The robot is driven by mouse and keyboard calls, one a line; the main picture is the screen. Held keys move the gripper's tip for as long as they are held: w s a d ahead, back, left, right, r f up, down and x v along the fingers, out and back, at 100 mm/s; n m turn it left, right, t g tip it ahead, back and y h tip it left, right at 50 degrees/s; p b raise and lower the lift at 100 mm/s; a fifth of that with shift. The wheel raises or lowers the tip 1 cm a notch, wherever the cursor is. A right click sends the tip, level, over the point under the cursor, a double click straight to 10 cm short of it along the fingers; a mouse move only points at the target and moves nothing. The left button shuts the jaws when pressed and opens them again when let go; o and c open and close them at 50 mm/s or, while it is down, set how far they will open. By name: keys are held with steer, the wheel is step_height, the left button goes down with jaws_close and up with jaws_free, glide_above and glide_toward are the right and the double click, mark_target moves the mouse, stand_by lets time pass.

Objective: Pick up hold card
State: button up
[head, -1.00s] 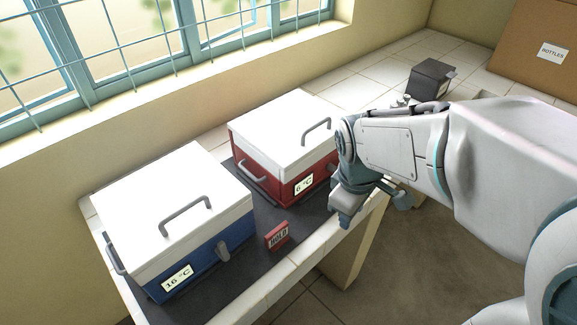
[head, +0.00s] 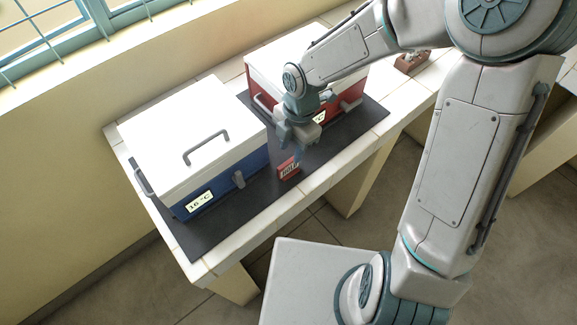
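The hold card (head: 288,168) is a small red block with a pale "HOLD" label. It stands on the dark mat (head: 222,232) near the front edge of the tiled counter, between the two coolers. My gripper (head: 298,150) is just above and slightly behind the card, pointing down. Its fingers are small and partly hidden by the wrist, so I cannot tell how far apart they are or whether they touch the card's top.
A blue cooler (head: 233,172) with a white lid and a "16 °C" label stands left of the card. A red cooler (head: 352,93) with a white lid stands behind my gripper, partly covered by my arm. A reddish-brown object (head: 411,63) sits farther right on the counter.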

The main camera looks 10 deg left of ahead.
mark_target(288, 161)
steer(key=shift+s+a+f, duration=0.15)
steer(key=shift+f, duration=1.15)
steer(key=shift+s+a+f, duration=0.15)
steer(key=shift+s+f, duration=0.05)
steer(key=shift+f, duration=1.05)
steer(key=shift+s+a+f, duration=0.15)
steer(key=shift+f, duration=1.15)
steer(key=c, duration=0.6)
